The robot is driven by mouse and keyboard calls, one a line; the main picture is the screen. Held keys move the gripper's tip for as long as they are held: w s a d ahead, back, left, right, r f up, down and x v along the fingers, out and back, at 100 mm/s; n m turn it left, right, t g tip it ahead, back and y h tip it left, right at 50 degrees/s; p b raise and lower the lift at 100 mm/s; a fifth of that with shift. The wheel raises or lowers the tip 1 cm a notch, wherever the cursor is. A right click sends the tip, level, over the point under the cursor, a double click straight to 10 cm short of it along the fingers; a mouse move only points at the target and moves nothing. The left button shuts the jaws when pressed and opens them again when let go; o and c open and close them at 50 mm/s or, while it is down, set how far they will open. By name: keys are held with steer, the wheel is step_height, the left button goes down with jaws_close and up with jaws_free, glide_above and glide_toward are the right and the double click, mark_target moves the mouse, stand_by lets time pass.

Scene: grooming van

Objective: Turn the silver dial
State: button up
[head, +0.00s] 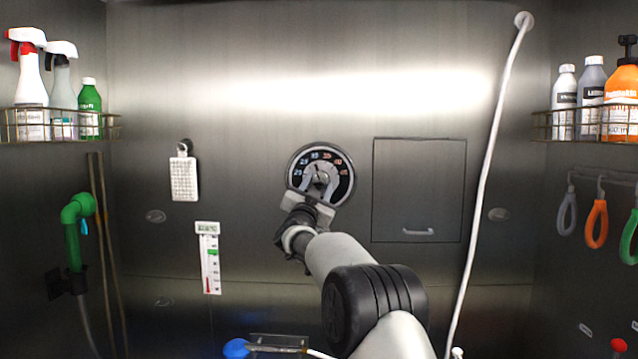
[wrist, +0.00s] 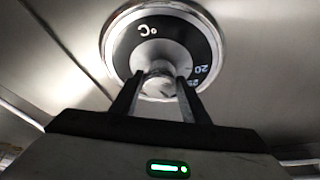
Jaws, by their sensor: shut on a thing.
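The silver dial (head: 320,176) is on the back metal wall, with a black ring of temperature numbers around a silver knob. In the wrist view the dial's black ring (wrist: 196,42) shows a "°C" mark and the numbers 20 and 25. My gripper (head: 319,188) reaches up to the dial from below. In the wrist view my gripper (wrist: 159,84) has its two fingers on either side of the central knob (wrist: 158,82), shut on it. The fingers hide part of the knob and the lower ring.
A white thermometer card (head: 209,262) and a white hanging tag (head: 184,178) are left of the dial. A wall panel with a handle (head: 419,190) is close on the right, then a white hose (head: 488,150). Bottle racks (head: 110,127) flank the sides. The wall above is clear.

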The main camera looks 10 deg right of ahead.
steer(key=shift+m+g+h, duration=0.3)
steer(key=shift+m+h, duration=0.1)
steer(key=shift+m, duration=0.5)
steer(key=o, duration=1.1)
steer(key=shift+c, duration=0.2)
steer(key=b+v, duration=0.4)
steer(key=v, duration=1.3)
steer(key=shift+s, duration=0.2)
steer(key=shift+f, duration=0.1)
